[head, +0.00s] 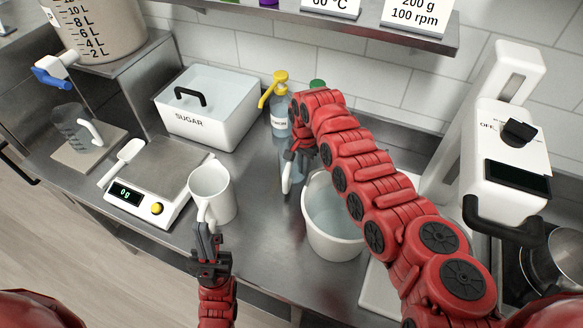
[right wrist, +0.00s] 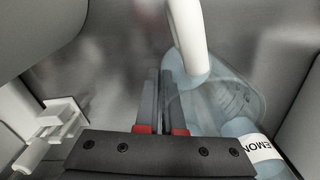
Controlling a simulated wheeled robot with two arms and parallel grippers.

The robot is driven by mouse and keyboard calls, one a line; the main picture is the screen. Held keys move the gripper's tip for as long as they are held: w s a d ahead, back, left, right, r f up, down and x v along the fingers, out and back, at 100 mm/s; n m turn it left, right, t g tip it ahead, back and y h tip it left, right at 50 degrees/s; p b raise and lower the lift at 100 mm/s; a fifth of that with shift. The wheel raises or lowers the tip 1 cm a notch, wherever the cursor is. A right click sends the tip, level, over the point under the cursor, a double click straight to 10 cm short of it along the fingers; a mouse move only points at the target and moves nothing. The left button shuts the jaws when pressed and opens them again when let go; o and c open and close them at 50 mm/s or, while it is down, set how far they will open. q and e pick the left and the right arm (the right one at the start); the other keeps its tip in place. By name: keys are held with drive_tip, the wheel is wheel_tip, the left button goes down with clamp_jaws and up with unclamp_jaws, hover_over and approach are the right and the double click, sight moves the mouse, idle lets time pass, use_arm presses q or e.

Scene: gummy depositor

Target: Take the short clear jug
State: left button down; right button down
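A clear jug with a white handle (right wrist: 188,40) shows in the right wrist view, just right of my right gripper's fingers (right wrist: 165,95). These fingers are close together, with no handle visible between them. In the head view my right gripper (head: 297,152) is near the same white handle (head: 287,176), and my arm hides most of the jug. A second clear jug (head: 72,128) with a white handle stands on a square pad at the far left. I cannot tell which is shorter. My left gripper (head: 205,238) is shut on the handle of a white jug (head: 211,187).
A white bucket (head: 331,240) stands right of the white jug, partly behind my right arm. A scale (head: 150,188), a SUGAR box (head: 205,125) and a yellow-pump LEMON bottle (head: 280,118) surround the left side. A white machine (head: 505,150) stands right. A shelf (head: 300,15) overhangs the back.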

idle(0.9)
drive_tip(key=shift+r+p, duration=0.4)
drive_tip(key=shift+r, duration=0.2)
wheel_tip(320, 180, up, 3)
drive_tip(key=shift+r+p, duration=0.1)
drive_tip(key=shift+p, duration=0.65)
drive_tip(key=s+a+p, duration=0.8)
drive_tip(key=s+a, duration=0.1)
drive_tip(key=s, duration=0.4)
drive_tip(key=shift+a+r, duration=0.25)
drive_tip(key=shift+r, duration=0.05)
